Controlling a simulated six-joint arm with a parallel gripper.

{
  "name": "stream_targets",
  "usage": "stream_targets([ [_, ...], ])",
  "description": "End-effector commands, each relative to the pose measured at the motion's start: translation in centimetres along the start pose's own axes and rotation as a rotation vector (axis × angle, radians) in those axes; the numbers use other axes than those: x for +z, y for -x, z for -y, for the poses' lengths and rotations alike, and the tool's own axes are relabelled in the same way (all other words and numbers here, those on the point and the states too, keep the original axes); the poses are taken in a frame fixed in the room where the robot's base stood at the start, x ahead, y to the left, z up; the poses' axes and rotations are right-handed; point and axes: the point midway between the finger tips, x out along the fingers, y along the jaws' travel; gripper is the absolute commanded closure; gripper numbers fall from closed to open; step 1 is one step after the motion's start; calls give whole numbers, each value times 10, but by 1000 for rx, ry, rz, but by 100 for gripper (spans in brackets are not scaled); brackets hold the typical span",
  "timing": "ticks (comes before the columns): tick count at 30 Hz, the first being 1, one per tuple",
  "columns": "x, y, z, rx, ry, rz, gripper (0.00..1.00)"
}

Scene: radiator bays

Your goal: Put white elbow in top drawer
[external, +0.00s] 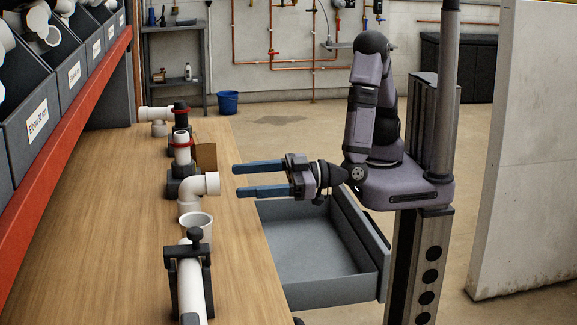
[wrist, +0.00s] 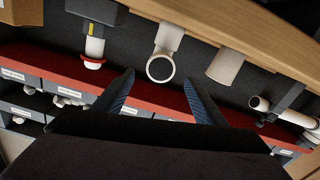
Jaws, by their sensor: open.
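A white elbow (external: 198,188) stands on the wooden bench, one opening facing my gripper. It also shows in the wrist view (wrist: 168,38), ahead and roughly between the fingertips. My gripper (external: 236,180) is open and empty, level with the elbow and a short gap to its right in the external view. Its blue fingers show in the wrist view (wrist: 158,82). An open grey drawer (external: 372,240) extends from the bench below my arm. Its visible floor is bare; the bench edge hides part of it. Whether another drawer lies beneath it is hidden.
A white cup-like fitting (external: 196,222) and a clamp with a white pipe (external: 188,275) stand nearer the camera. Farther back are a red-ringed fitting (external: 182,141), a cardboard box (external: 205,156) and another white elbow (external: 155,114). Labelled bins (external: 45,105) line the left.

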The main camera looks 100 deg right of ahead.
Motion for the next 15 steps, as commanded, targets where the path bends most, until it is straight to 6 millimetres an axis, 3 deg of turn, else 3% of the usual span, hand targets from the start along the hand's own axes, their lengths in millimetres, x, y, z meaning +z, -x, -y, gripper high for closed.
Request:
stream_targets([
  [5,2,-7,0,4,-3,0,35],
  [10,3,-36,2,6,-7,1,35],
  [15,1,-41,3,3,-4,1,35],
])
